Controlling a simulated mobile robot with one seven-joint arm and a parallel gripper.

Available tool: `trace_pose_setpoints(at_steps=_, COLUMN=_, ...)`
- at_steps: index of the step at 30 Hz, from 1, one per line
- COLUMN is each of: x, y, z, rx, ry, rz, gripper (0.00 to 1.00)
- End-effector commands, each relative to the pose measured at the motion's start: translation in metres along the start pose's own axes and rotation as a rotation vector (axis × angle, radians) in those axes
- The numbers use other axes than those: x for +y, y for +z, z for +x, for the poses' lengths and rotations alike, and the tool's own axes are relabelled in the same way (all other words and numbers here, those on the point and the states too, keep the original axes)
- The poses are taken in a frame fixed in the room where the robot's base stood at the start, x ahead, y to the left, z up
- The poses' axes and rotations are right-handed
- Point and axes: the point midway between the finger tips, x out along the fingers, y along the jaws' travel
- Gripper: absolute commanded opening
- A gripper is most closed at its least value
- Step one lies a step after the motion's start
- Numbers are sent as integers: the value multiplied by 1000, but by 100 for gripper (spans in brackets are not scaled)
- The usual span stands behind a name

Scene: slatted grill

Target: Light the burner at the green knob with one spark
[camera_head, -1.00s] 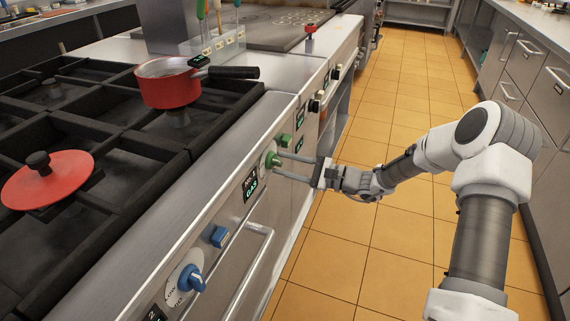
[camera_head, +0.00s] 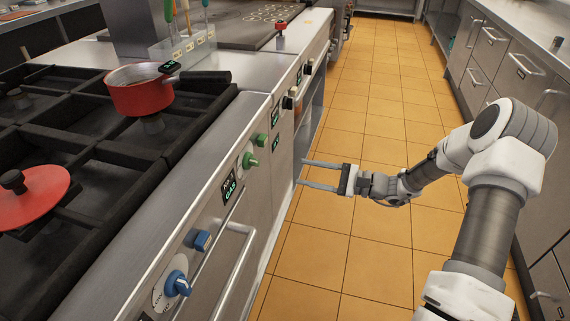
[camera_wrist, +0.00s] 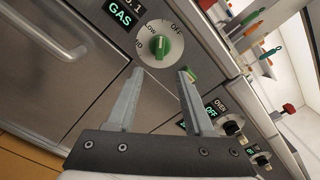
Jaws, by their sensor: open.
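The green knob (camera_head: 249,160) is on the stove's front panel. In the wrist view the green knob (camera_wrist: 160,46) sits on a white dial marked OFF and LOW, with a pale pointer line; its exact setting is unclear. A dark display (camera_wrist: 118,13) beside it reads GAS in green. A green button (camera_head: 261,139) is just beyond the knob; my right finger partly hides it in the wrist view (camera_wrist: 192,74). My gripper (camera_head: 302,173) is open and empty, clear of the panel, its fingers pointing toward it.
A blue knob (camera_head: 177,284) and blue button (camera_head: 201,240) are nearer on the panel, above an oven handle (camera_head: 236,263). A red pot (camera_head: 141,98) and red lid (camera_head: 32,197) rest on the grates. The tiled aisle (camera_head: 345,250) is free.

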Motion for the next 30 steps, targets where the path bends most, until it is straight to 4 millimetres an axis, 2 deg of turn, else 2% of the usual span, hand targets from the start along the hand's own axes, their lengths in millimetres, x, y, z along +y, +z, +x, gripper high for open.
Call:
trace_pose_setpoints(at_steps=1, x=-2, y=0, z=-12, rx=4, ry=-2, rz=0, gripper=52)
trace_pose_setpoints(at_steps=3, x=-2, y=1, z=-23, rx=2, ry=-2, rz=0, gripper=52)
trace_pose_setpoints(at_steps=9, x=0, y=0, z=-42, rx=1, ry=-1, rz=0, gripper=52)
trace_pose_setpoints(at_steps=25, x=0, y=0, z=-44, rx=0, ry=2, rz=-1, gripper=52)
trace_pose_setpoints(at_steps=30, x=2, y=15, z=-36, rx=7, ry=78, rz=-30, gripper=52)
